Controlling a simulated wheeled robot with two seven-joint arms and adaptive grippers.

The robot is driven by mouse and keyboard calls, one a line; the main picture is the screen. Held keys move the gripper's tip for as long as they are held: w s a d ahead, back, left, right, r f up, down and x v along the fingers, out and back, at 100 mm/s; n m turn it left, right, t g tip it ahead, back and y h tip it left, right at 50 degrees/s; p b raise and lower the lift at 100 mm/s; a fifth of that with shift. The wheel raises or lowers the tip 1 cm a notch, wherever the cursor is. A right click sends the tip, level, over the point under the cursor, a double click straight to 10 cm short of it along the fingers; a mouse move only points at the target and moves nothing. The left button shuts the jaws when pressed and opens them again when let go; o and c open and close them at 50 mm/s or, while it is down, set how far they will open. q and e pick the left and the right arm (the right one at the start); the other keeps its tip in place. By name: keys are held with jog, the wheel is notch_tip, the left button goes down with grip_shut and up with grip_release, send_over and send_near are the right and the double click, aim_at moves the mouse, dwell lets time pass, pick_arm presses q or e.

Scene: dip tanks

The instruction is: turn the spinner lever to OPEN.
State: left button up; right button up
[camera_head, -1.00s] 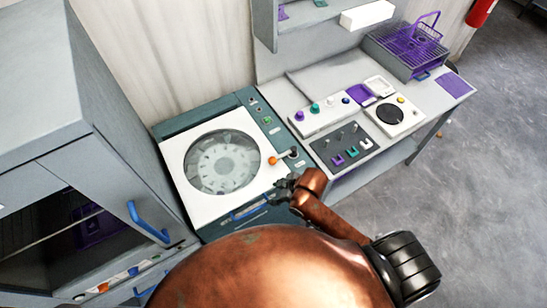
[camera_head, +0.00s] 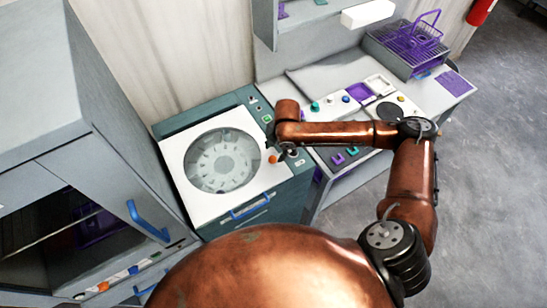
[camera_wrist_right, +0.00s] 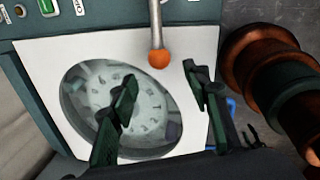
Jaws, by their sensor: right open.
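The spinner (camera_head: 172,160) has a white top with a round window over a dial and a teal body. Its lever has a metal rod and an orange ball knob (camera_head: 272,159), pointing left over the white top. In the right wrist view the orange knob (camera_wrist_right: 158,58) hangs at the end of the rod. In the head view my right gripper (camera_head: 274,143) is partly hidden by the wrist. My left gripper is not in view.
A grey cabinet (camera_head: 95,80) with a blue handle (camera_head: 147,222) stands at left. A bench (camera_head: 448,97) with control panels and a purple basket (camera_head: 415,45) is at right, partly under my right arm. A blue handle (camera_head: 250,207) is on the spinner's front.

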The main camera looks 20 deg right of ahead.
aim_at(273, 158)
jog(key=shift+w+a+f, duration=0.1)
jog(key=shift+w+f, duration=0.15)
jog(key=shift+f, duration=1)
jog(key=shift+w+f, duration=0.3)
jog(key=shift+f, duration=0.95)
jog(key=shift+w+a+f, duration=0.1)
jog(key=shift+w+f, duration=0.15)
jog(key=shift+f, duration=1)
jog(key=shift+c, duration=0.4)
grip_shut()
